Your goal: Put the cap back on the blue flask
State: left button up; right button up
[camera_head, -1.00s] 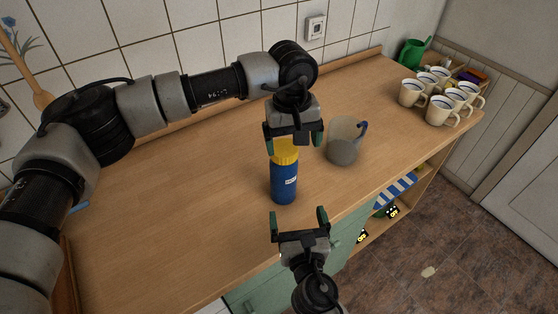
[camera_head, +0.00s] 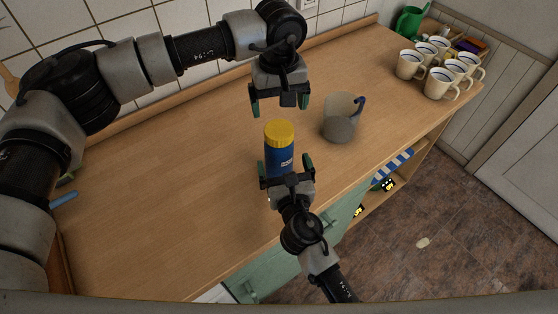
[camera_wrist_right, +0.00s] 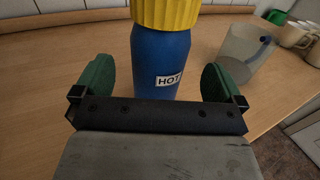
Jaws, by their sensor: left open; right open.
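The blue flask (camera_head: 279,162) stands upright on the wooden counter. The yellow cap (camera_head: 279,134) sits on its top; I cannot tell whether it is screwed tight. In the right wrist view the flask (camera_wrist_right: 158,62) carries a "HOT" label, and the yellow cap (camera_wrist_right: 166,14) is cut off by the top edge. My left gripper (camera_head: 280,104) is open and empty above and behind the cap, apart from it. My right gripper (camera_head: 285,168) is open, with its fingers on either side of the flask's body, gaps showing on both sides in the wrist view (camera_wrist_right: 160,82).
Several white mugs (camera_head: 409,66) and a green watering can (camera_head: 410,22) stand at the far right.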

jog(key=w, duration=0.2)
jog(key=w+a, duration=0.1)
jog(key=w, duration=0.2)
jog(key=shift+w, duration=0.3)
pick_arm(q)
jog(key=shift+s, duration=0.15)
pick_arm(e)
jog(key=shift+s, duration=0.1)
